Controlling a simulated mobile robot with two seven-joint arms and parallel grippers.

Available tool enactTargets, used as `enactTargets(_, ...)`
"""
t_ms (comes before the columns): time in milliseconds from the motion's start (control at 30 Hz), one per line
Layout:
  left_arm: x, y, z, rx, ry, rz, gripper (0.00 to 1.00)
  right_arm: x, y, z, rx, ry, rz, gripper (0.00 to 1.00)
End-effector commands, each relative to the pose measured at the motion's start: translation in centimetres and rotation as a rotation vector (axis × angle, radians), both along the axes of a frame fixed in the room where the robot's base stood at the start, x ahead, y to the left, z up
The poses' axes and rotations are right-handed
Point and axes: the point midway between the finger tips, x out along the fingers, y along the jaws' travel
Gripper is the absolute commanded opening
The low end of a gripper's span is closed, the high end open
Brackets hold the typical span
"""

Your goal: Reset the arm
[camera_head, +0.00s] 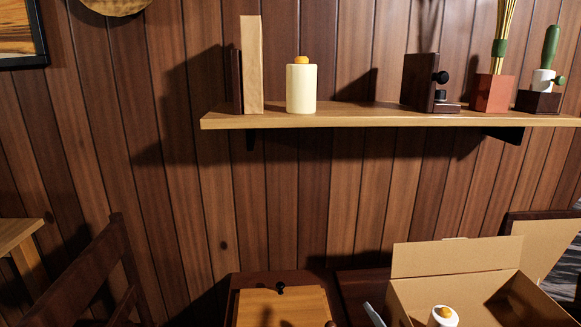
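Neither of my grippers shows clearly in the head view. An open cardboard box (450,258) stands at the lower right with its flaps up. A white container with an orange top (443,318) is at the box's front, cut by the bottom edge; I cannot tell whether it is inside. A small grey object (373,314) lies left of the box, mostly out of frame; what it is I cannot tell.
A wall shelf (350,118) holds a cream container with an orange top (301,88), upright boards (252,65) and several dark or reddish holders. A dark chair back (85,270) is at lower left. A wooden board (280,305) is at bottom centre.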

Motion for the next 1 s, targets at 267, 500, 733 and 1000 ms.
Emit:
enactTargets(267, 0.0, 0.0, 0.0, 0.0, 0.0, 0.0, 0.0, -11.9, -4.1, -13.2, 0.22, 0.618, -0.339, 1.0)
enactTargets(500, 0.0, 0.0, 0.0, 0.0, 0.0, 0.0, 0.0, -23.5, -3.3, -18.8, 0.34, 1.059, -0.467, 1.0)
enactTargets(733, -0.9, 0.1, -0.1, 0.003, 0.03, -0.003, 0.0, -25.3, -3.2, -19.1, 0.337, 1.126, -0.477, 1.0)
enactTargets(1000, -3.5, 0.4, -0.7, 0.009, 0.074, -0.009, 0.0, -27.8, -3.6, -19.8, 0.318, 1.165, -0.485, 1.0)
